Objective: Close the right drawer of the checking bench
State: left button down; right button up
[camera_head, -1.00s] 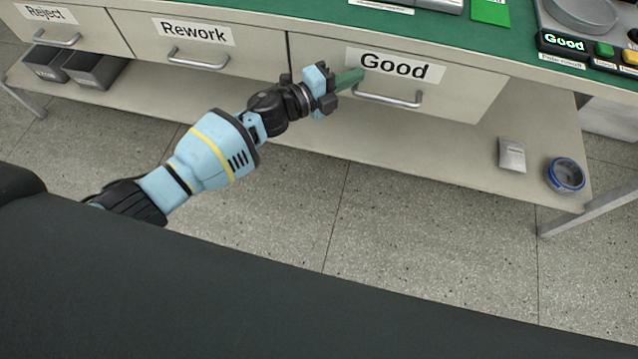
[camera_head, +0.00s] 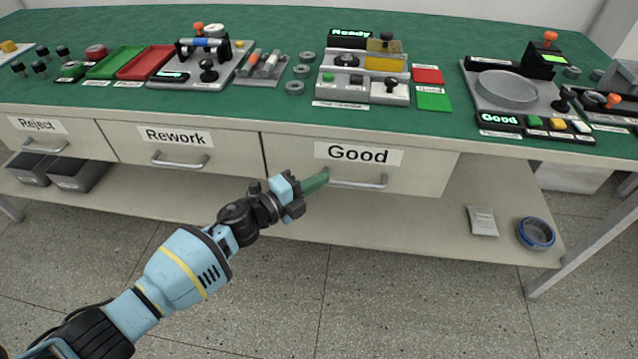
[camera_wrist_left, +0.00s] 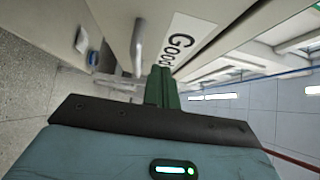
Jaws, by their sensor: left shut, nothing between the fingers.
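The right drawer (camera_head: 425,174) of the checking bench carries the label "Good" and a silver bar handle (camera_head: 357,183). Its front looks about level with the Rework drawer (camera_head: 225,164) front, so it appears shut or nearly so. My left gripper (camera_head: 323,178) is shut and empty, its green fingertips at the left end of the handle. In the left wrist view, the green fingers (camera_wrist_left: 161,88) point at the drawer front near the handle (camera_wrist_left: 138,48) and the label. I cannot tell whether they touch. My right gripper is not in view.
The green bench top (camera_head: 250,108) holds test fixtures, a red tray (camera_head: 146,63) and a green tray (camera_head: 116,62). The shelf below bears dark bins (camera_head: 78,174), a small packet (camera_head: 482,221) and a blue roll (camera_head: 535,233). The floor in front is clear.

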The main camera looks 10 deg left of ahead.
pick_arm(q)
jog(key=v, duration=0.9)
jog(key=shift+a+f+p, duration=0.15)
jog(key=shift+a+p, duration=0.1)
jog(key=shift+p, duration=0.2)
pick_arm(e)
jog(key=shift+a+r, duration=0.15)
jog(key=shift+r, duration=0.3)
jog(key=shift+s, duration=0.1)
